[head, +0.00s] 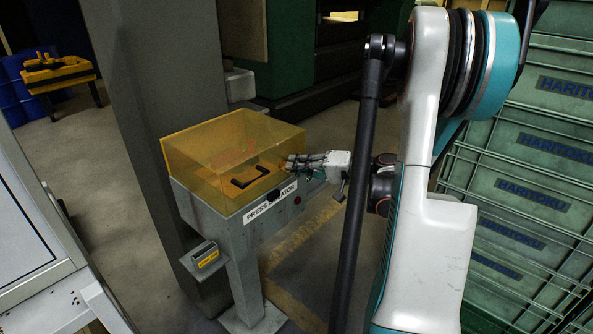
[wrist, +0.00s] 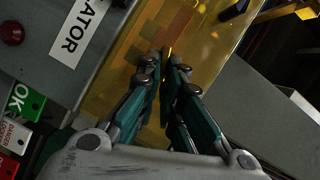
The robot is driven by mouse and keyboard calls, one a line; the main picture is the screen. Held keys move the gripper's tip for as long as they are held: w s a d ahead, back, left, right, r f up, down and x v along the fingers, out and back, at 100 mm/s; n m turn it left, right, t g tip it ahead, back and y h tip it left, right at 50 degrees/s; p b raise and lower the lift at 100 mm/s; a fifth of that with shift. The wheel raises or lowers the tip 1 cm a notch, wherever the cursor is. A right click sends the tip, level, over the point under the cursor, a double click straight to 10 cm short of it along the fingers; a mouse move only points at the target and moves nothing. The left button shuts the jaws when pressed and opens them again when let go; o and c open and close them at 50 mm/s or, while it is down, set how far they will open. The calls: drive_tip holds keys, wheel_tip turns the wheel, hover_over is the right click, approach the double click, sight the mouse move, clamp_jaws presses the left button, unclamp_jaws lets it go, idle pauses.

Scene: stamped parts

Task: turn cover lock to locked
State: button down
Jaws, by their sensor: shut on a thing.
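The press operator stand carries a see-through yellow cover (head: 205,150), which is down over its top. A black handle (head: 250,177) shows on the cover. A small black knob (head: 275,196) sits at the front edge above the label. My gripper (head: 287,163) reaches in from the right over the cover. In the wrist view the fingertips (wrist: 165,57) are close together against the yellow cover. They are shut on a small piece that appears to be the cover lock; the fingers hide most of it, and its turn position cannot be read.
A red button (wrist: 12,28) and a white label (wrist: 80,28) are on the stand's front. Green and red tags (wrist: 25,102) are beside it. A grey pillar (head: 165,100) stands behind left. Green crates (head: 530,170) stack at right.

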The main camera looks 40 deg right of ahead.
drive_tip(key=shift+d+f+m+t+y+b, duration=0.1)
drive_tip(key=shift+f+m+t+y+b, duration=0.15)
drive_tip(key=shift+m+b, duration=0.5)
drive_tip(key=shift+f+m+t+y+b, duration=0.15)
drive_tip(key=shift+m+t+y+b, duration=0.2)
drive_tip(key=shift+m, duration=0.6)
drive_tip(key=c, duration=1.8)
unclamp_jaws()
drive_tip(key=shift+o, duration=0.2)
drive_tip(key=v, duration=1.2)
